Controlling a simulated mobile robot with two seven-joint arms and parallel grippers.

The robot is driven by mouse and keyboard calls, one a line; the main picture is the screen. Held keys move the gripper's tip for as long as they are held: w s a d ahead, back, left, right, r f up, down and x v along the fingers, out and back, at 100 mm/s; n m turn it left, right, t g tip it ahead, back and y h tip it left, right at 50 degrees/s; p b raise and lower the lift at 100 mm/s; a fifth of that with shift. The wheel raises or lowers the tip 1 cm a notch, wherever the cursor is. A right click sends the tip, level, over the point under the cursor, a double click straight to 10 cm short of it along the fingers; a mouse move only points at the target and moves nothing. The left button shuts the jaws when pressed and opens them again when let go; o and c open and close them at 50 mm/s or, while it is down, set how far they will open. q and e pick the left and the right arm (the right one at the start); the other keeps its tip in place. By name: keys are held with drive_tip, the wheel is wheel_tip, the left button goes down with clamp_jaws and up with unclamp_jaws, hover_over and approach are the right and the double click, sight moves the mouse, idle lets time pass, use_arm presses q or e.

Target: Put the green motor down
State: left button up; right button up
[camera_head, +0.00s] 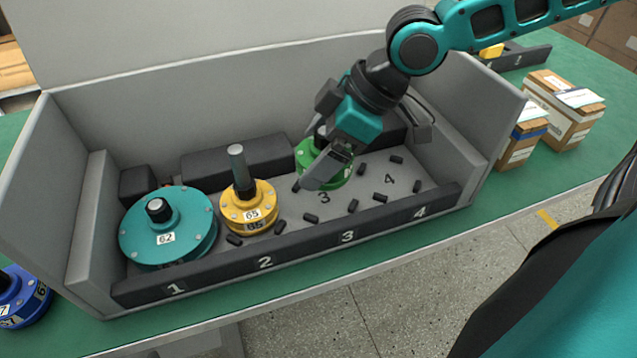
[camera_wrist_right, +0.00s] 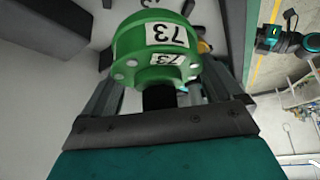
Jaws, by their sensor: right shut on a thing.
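The green motor (camera_head: 340,177) is at compartment 3 of the grey bin (camera_head: 75,230) in the head view, partly hidden by my right gripper (camera_head: 305,172). In the right wrist view the green motor (camera_wrist_right: 155,50) shows a white label reading 73, and its dark shaft lies between the fingers of my right gripper (camera_wrist_right: 165,95). The right gripper is shut on the motor. I cannot tell whether the motor touches the bin floor. My left gripper is in neither view.
A teal motor (camera_head: 167,235) labelled 62 is in compartment 1 and a yellow motor (camera_head: 248,215) labelled 65 in compartment 2. Several small black pegs (camera_head: 311,217) lie on the bin floor. A blue motor (camera_head: 22,300) and cardboard boxes (camera_head: 565,105) stand outside the bin.

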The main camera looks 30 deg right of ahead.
drive_tip(key=shift+f, duration=0.6)
wheel_tip(320, 180, down, 4)
drive_tip(key=shift+w+f+b, duration=0.1)
drive_tip(key=shift+f+b, duration=0.05)
drive_tip(key=shift+b, duration=1.05)
